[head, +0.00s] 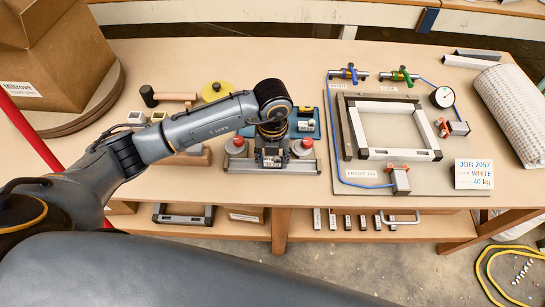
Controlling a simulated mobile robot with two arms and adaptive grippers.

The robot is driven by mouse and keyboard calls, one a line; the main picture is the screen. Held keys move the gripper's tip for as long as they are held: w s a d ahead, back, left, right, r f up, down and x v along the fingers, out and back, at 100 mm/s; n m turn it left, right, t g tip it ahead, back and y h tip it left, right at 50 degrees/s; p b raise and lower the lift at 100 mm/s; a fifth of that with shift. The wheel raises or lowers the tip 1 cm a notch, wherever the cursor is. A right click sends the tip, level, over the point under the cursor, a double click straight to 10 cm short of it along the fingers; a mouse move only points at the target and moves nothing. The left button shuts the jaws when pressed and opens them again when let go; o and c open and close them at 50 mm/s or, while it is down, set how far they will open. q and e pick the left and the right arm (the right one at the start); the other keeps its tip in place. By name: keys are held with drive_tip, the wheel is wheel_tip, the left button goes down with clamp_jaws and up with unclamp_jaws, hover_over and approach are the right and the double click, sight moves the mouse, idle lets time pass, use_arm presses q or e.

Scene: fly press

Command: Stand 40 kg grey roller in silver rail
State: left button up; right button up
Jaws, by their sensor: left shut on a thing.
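The silver rail (240,165) lies across the bench near its front edge, left of centre. A red-and-pale knob-like piece (236,147) is at its left end and a similar one (302,148) at its right end. My left gripper (271,150) points down over the middle of the rail, between these two. It is shut on a small grey piece with a pale label (271,160), which seems to be the grey roller. The gripper hides most of it, and I cannot tell whether it touches the rail. My right gripper is not in view.
A blue tray (309,123) is just behind the gripper. A mallet (168,96) and yellow disc (216,91) lie behind my arm. At right are a board with a square frame (392,107), a job card (473,174) reading white, 40 kg, and a perforated roll (515,110).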

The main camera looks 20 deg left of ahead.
use_arm(q)
drive_tip(key=shift+f, duration=0.3)
idle(0.5)
idle(0.3)
drive_tip(key=o, duration=1.2)
drive_tip(key=shift+c, duration=0.2)
drive_tip(key=shift+o, duration=0.8)
drive_tip(key=shift+r, duration=0.1)
drive_tip(key=shift+r+p, duration=2.3)
drive_tip(key=shift+r, duration=1.15)
